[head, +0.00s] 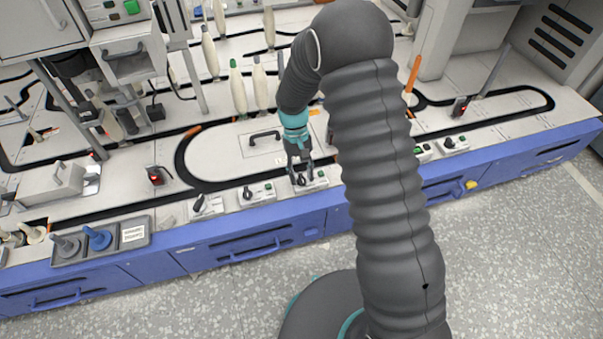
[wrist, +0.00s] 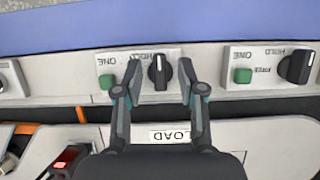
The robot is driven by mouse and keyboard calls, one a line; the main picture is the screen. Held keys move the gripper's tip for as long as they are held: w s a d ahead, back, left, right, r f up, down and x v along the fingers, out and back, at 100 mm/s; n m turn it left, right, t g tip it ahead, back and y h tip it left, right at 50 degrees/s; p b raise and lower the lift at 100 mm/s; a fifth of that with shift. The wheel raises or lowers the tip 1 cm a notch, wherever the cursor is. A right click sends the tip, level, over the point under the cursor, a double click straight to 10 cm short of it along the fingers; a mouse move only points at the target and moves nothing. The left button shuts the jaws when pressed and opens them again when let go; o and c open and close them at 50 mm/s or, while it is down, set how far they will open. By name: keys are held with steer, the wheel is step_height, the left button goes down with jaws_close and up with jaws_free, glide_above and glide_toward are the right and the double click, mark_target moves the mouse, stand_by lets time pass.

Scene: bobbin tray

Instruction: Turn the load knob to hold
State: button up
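The load knob (wrist: 160,72) is black with a pale pointer line, on a light panel (wrist: 120,83) beside a green button (wrist: 107,82). In the wrist view it stands nearly upright, its line toward the top, close to the partly covered HOLD word. A LOAD label (wrist: 170,135) lies just below, upside down. My gripper (wrist: 160,74) is open, with one finger on each side of the knob and visible gaps between. In the head view my gripper (head: 301,176) is down at the panel on the front edge and partly hides the knob.
A similar panel with a black knob (wrist: 295,67) is close on the right in the wrist view. Other knob panels (head: 257,193) line the front edge. A grey tray (head: 135,236) with blue and grey pieces is at left. Pale bobbins (head: 238,88) stand behind my gripper.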

steer(key=v, duration=1.2)
steer(key=shift+w, duration=0.1)
